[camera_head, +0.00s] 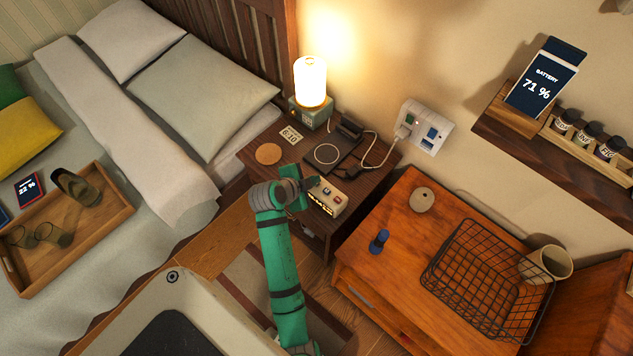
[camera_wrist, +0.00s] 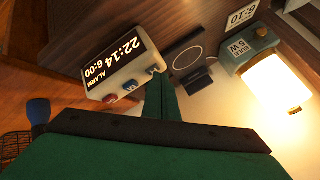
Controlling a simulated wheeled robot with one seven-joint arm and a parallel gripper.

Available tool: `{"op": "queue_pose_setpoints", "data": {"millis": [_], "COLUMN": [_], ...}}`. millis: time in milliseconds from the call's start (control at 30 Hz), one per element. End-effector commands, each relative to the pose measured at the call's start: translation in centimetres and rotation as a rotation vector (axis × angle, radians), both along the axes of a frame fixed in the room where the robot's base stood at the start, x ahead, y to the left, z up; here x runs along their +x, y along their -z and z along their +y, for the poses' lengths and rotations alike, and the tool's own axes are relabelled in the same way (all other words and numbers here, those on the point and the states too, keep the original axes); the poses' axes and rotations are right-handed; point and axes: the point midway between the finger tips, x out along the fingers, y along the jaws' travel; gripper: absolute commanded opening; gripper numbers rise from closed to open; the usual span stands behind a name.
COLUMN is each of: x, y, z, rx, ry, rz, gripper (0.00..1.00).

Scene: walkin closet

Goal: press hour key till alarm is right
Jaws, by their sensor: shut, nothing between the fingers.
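The cream alarm clock (camera_head: 328,198) stands on the dark bedside table (camera_head: 262,183). In the wrist view the clock (camera_wrist: 98,88) shows upside down, reading 22:14 with 6:00 beside it and the word ALARM. A red key (camera_wrist: 110,98) and a blue key (camera_wrist: 130,86) sit on its top; their labels are too small to read. My green gripper (camera_head: 312,182) is shut and empty at the clock's top edge. In the wrist view its tip (camera_wrist: 158,72) is by the end of the clock beyond the blue key; contact cannot be told.
A lit lamp (camera_head: 311,82), a round coaster (camera_head: 268,153) and a dark charging pad (camera_head: 330,152) with a cable share the bedside table. An orange wooden cabinet (camera_head: 392,265) with a wire basket (camera_head: 480,270) stands at right, the bed at left.

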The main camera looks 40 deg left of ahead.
Motion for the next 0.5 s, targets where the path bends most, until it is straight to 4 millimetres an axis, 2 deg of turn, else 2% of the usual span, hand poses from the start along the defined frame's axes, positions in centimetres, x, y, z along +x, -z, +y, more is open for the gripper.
{"op": "queue_pose_setpoints", "data": {"millis": [267, 500], "x": [-0.1, -0.3], "y": [-0.2, -1.4], "z": [0.0, 0.3], "rx": [-0.001, 0.001], "ry": [-0.001, -0.005], "rz": [0.0, 0.0], "gripper": [0.0, 0.0]}}
